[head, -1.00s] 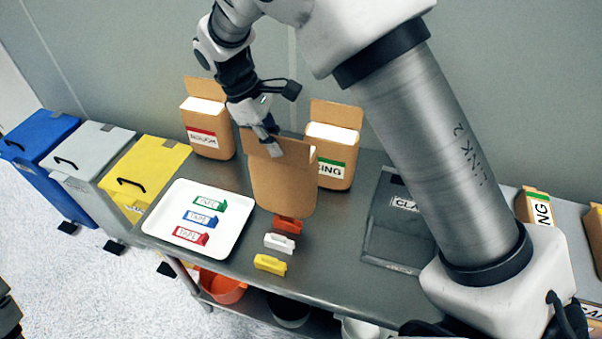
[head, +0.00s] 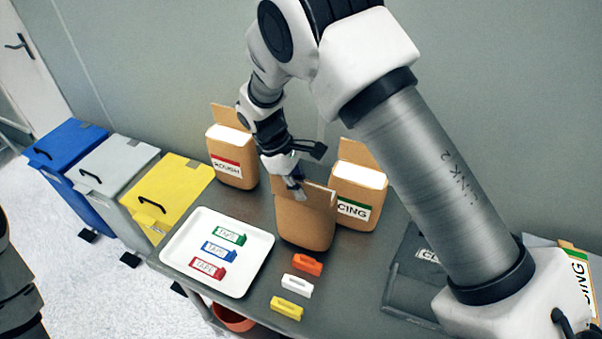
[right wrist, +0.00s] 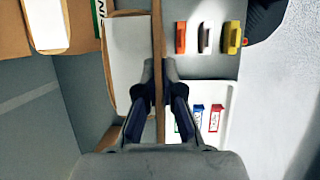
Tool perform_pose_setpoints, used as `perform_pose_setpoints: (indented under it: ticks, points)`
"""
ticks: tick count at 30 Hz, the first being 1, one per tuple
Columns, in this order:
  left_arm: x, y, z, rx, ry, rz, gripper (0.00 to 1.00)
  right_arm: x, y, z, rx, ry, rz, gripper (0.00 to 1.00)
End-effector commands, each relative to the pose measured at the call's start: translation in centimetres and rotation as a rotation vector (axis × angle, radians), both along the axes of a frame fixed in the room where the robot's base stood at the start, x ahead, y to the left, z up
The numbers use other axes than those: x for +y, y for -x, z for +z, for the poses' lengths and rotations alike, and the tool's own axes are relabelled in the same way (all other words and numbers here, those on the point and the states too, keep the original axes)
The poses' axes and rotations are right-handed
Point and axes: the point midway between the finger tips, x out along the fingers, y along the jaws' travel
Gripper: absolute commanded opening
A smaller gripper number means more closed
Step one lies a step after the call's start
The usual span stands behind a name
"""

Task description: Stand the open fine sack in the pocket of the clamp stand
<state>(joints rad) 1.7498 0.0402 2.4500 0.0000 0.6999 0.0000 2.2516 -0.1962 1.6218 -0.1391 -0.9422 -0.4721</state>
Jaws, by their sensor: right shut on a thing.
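An open brown sack (head: 305,224) is upright at the middle of the table, its label not visible. White shows inside its mouth in the right wrist view (right wrist: 127,65). My right gripper (head: 296,190) is shut on the sack's raised top flap, which runs between the fingers in the right wrist view (right wrist: 158,85). I cannot tell whether the sack's base touches the table. A dark grey stand (head: 408,285), its lettering starting "CL", lies to the right, partly hidden behind my right arm. Its pocket cannot be made out. My left gripper is out of view.
Orange (head: 307,264), white (head: 297,287) and yellow (head: 287,307) clips lie in front. A white tray (head: 178,252) holds tape pieces. Blue, grey and yellow bins stand left. Another sack (head: 578,270) is far right.

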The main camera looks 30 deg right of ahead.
Motion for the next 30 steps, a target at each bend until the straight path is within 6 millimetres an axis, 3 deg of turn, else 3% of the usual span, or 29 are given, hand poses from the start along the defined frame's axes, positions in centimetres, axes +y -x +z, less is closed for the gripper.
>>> perform_pose_setpoints:
  ticks: [5,14,17,26,30]
  points:
    - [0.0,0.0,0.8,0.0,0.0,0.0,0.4,0.0,-0.1,-1.6,-0.003,0.0,0.001,0.0]
    - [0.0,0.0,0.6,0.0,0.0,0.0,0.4,0.0,-0.1,-2.0,-0.003,0.0,0.001,0.0]
    - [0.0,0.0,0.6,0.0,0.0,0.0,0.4,0.0,0.0,-2.1,-0.001,-0.001,0.0,0.31]
    - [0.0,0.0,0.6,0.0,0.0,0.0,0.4,0.0,0.0,-2.0,-0.001,-0.001,0.0,0.31]
    - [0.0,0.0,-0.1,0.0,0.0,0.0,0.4,0.4,-0.5,-1.0,-0.005,0.001,-0.001,0.31]
